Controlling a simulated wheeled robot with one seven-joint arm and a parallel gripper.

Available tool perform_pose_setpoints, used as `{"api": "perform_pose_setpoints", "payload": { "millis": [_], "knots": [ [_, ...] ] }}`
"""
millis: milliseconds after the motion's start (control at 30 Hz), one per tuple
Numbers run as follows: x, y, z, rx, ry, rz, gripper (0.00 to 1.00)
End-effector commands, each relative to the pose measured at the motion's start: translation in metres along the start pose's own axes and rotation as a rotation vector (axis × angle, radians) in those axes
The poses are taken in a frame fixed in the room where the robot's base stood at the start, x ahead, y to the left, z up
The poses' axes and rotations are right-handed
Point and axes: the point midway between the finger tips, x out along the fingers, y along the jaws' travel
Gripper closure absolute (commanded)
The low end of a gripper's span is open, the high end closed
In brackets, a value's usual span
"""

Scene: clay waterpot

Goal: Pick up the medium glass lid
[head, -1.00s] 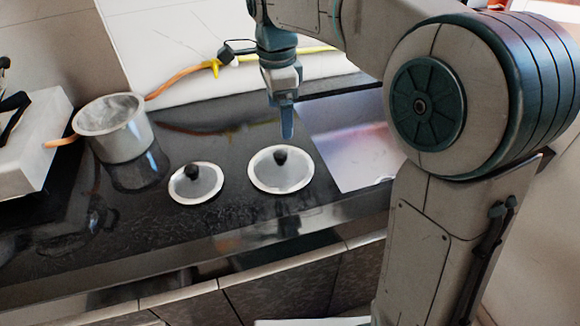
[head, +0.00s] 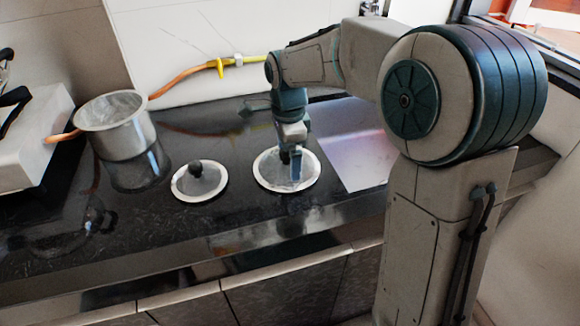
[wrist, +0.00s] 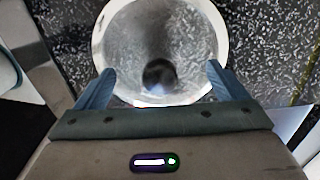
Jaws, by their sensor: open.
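Two round glass lids with pale rims and dark knobs lie on the dark counter. The right one, a little larger in the head view, is the glass lid (head: 269,173) under my gripper (head: 294,168); its size name cannot be told for certain. The other lid (head: 213,185) lies to its left. In the wrist view, the glass lid (wrist: 130,42) lies below my gripper (wrist: 160,70). The fingers are open, one on each side of the dark knob (wrist: 160,76), with nothing held. In the head view the fingers partly hide the knob.
A metal pot (head: 120,138) stands at the left of the counter (head: 130,215), beside a white box-like unit (head: 38,128). A sink-like metal panel (head: 355,155) lies right of the lids. An orange and yellow hose (head: 195,78) runs along the back wall.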

Motion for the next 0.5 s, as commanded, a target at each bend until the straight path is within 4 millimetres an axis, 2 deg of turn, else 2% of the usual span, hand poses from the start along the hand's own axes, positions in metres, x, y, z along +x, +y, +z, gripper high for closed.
{"api": "perform_pose_setpoints", "payload": {
  "millis": [167,200,500],
  "knots": [
    [-0.0009,0.0011,0.004,-0.002,0.004,-0.002,0.08],
    [-0.0011,0.0014,0.0046,-0.002,0.005,-0.002,0.13],
    [-0.0005,0.0017,0.006,-0.002,0.006,-0.001,0.97]
  ]
}}
